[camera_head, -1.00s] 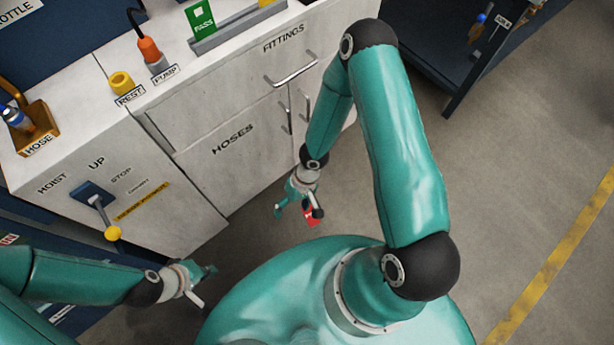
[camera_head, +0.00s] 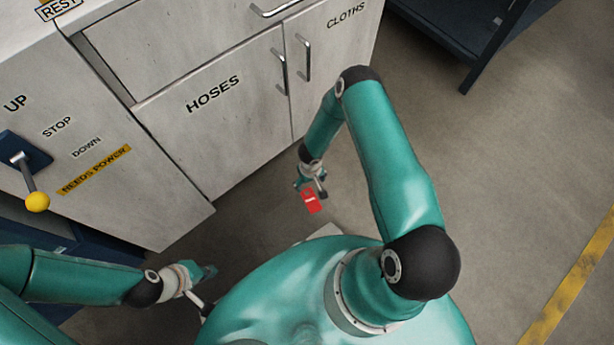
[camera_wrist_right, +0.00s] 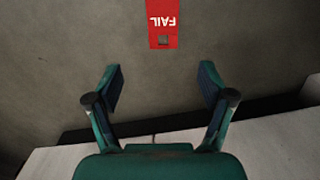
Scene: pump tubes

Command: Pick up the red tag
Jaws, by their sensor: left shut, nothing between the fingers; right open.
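The red tag (camera_head: 312,201) lies on the floor in front of the cabinet, just beyond my right gripper in the head view. In the right wrist view the tag (camera_wrist_right: 162,24) shows at the top middle, with the word FAIL and a small square hole near its lower end. My right gripper (camera_wrist_right: 160,88) is open and empty there, its fingers spread to either side and apart from the tag. In the head view the right gripper (camera_head: 311,187) points down at the tag. My left gripper (camera_head: 208,290) is shut and empty at the lower left, far from the tag.
A white cabinet (camera_head: 235,135) labelled HOSES stands behind the tag, with metal handles. A hoist lever with a yellow knob (camera_head: 37,202) is at the left. A dark shelf (camera_head: 480,50) stands at the upper right. Open floor (camera_head: 510,190) lies to the right.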

